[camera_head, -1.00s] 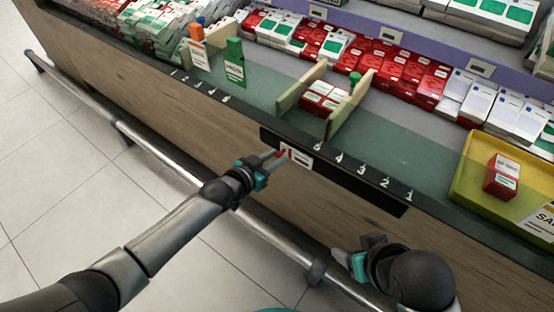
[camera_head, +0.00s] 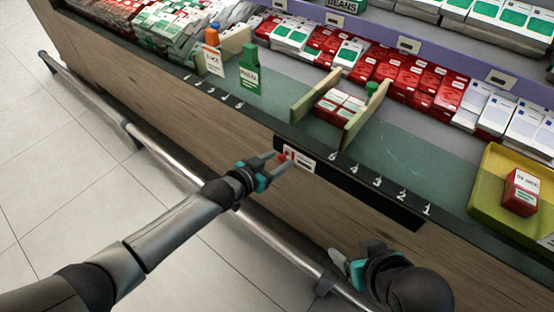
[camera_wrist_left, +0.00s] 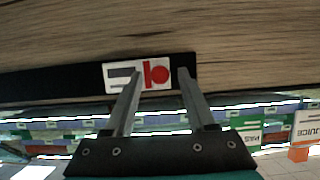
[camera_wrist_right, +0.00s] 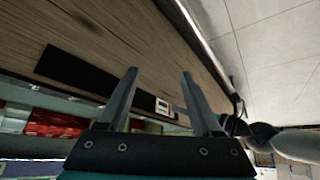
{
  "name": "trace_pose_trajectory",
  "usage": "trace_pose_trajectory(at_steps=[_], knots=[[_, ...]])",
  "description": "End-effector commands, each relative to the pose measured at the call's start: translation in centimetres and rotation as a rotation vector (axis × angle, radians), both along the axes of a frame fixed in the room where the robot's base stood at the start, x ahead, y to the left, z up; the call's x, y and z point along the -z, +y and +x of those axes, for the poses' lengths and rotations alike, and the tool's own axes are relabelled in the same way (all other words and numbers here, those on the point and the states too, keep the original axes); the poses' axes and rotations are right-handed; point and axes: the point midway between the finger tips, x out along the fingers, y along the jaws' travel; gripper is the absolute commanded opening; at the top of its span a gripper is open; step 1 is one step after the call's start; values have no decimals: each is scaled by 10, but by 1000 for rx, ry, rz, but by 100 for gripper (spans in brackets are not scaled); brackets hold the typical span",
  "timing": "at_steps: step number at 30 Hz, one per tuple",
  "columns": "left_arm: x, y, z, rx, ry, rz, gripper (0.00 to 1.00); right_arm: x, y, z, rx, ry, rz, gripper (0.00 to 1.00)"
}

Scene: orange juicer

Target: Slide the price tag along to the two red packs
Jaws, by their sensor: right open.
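The white price tag (camera_head: 304,162) with a red knob (camera_head: 284,156) sits on the black rail (camera_head: 385,200) along the shelf front, near the rail's left end. In the left wrist view the tag (camera_wrist_left: 115,76) and its round red knob (camera_wrist_left: 157,74) show close up. My left gripper (camera_head: 283,160) is open, its fingers on either side of the knob; contact is unclear. The red packs (camera_head: 338,104) lie between two pale green dividers, up and right of the tag. My right gripper (camera_head: 343,264) is open and empty, low in front of the counter; the tag (camera_wrist_right: 164,106) shows beyond its fingers.
White digits mark the counter edge right of the tag. A yellow-green tray (camera_head: 486,193) with a red box (camera_head: 520,192) stands at the right. Green (camera_head: 250,68) and orange-topped (camera_head: 213,52) holders stand at the left. A metal rail (camera_head: 170,158) runs low along the front.

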Motion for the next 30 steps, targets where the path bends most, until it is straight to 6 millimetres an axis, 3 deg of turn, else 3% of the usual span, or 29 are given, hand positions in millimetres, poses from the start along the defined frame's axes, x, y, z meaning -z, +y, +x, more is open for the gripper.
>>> trace_pose_trajectory(at_steps=[11,19,30], knots=[[-2,2,-2,0,-1,-1,59,0,-2,-3,3,22,-10,66],[-13,16,-21,0,0,1,59,1,-22,-21,39,182,-68,66],[-27,36,-49,0,1,0,59,50,-21,-22,32,243,-74,66]])
